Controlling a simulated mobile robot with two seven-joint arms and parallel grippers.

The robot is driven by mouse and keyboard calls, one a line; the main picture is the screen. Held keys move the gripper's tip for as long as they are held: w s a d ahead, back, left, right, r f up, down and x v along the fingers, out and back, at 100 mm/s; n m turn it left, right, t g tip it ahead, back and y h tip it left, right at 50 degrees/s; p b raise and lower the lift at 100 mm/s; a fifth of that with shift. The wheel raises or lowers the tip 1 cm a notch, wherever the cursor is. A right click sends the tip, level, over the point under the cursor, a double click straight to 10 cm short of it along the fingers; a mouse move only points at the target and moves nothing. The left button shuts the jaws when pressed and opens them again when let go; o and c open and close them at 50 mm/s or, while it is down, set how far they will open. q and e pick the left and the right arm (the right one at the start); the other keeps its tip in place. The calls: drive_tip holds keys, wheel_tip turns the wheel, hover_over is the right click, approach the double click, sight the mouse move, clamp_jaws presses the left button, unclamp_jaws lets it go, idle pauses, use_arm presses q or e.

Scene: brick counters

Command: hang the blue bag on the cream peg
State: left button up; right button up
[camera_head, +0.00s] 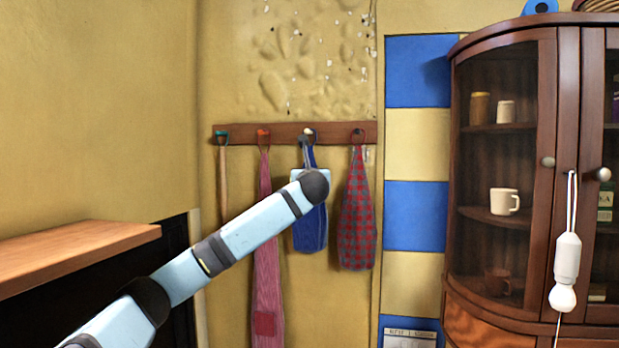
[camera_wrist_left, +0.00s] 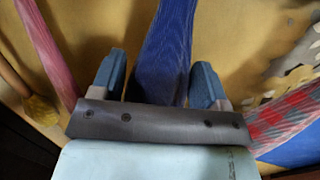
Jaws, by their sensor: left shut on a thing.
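The blue bag (camera_head: 311,230) hangs upright below the cream peg (camera_head: 308,131) on the wooden rack. Its strap rises close to the peg, but I cannot tell whether it is looped over it. My left arm reaches across to the bag, and its wrist hides the bag's upper part. In the left wrist view the blue bag (camera_wrist_left: 163,45) runs between the two fingers of my left gripper (camera_wrist_left: 157,75), which is shut on it. My right gripper is in neither view.
The rack (camera_head: 285,133) also holds a wooden-handled tool (camera_head: 224,185), a long pink striped cloth (camera_head: 267,240) and a red checked bag (camera_head: 357,220) close by. A wooden shelf (camera_head: 80,250) is at left, a glass-fronted cabinet (camera_head: 545,120) at right.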

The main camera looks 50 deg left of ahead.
use_arm(q)
drive_tip(key=o, duration=1)
drive_tip(key=shift+o, duration=0.2)
drive_tip(key=shift+s+d+f, duration=0.15)
drive_tip(key=shift+s+d, duration=0.15)
drive_tip(key=shift+d, duration=0.15)
drive_tip(key=r+b+v, duration=0.1)
drive_tip(key=b+v, duration=0.3)
drive_tip(key=v, duration=0.8)
drive_tip(key=shift+s+d+f, duration=0.3)
drive_tip(key=shift+f, duration=0.1)
